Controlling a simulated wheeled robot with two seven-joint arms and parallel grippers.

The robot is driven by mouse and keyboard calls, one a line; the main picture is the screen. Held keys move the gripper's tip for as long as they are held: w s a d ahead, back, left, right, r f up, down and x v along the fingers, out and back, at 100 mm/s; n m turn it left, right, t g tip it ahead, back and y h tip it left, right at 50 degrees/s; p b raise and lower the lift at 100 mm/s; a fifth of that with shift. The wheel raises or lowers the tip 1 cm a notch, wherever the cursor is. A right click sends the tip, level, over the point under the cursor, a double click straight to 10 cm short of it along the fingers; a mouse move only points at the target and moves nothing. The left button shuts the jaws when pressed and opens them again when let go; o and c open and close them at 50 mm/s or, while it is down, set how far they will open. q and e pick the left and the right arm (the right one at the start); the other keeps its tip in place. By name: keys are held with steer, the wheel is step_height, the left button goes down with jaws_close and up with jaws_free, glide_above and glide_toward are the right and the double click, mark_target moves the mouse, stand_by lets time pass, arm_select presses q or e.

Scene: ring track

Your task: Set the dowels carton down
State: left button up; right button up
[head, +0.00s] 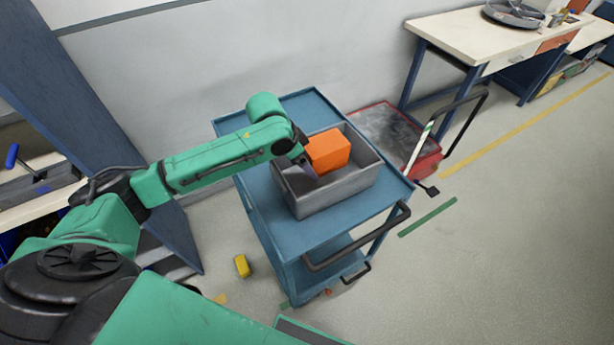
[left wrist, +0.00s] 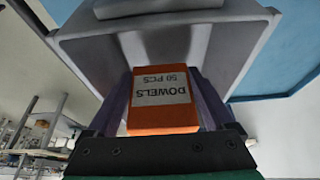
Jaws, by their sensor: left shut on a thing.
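The dowels carton (head: 328,149) is an orange box. In the left wrist view the carton (left wrist: 162,112) shows a white label reading "DOWELS 50 PCS". My left gripper (head: 303,160) is shut on it, with a finger on each side. In the head view the carton is in or just over the grey bin (head: 338,198), towards its back. I cannot tell whether its underside touches the bin floor. The bin stands on the top of the blue cart (head: 378,203). My right gripper is not in view.
A red flatbed trolley (head: 428,165) stands behind the cart on the right. A white-topped workbench (head: 470,36) is at the back right. A yellow block (head: 242,266) lies on the floor left of the cart. Floor to the right is mostly clear.

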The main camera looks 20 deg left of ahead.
mark_target(310, 184)
arm_select(q)
steer(key=f, duration=0.4)
steer(key=w+f, duration=0.1)
steer(key=f, duration=0.2)
steer(key=shift+s+f, duration=0.1)
steer(key=shift+f, duration=0.15)
steer(key=o, duration=1.3)
steer(key=shift+f, duration=0.1)
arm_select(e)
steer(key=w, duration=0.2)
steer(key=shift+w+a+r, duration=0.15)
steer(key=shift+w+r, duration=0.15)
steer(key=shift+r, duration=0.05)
arm_select(q)
steer(key=v, duration=1.2)
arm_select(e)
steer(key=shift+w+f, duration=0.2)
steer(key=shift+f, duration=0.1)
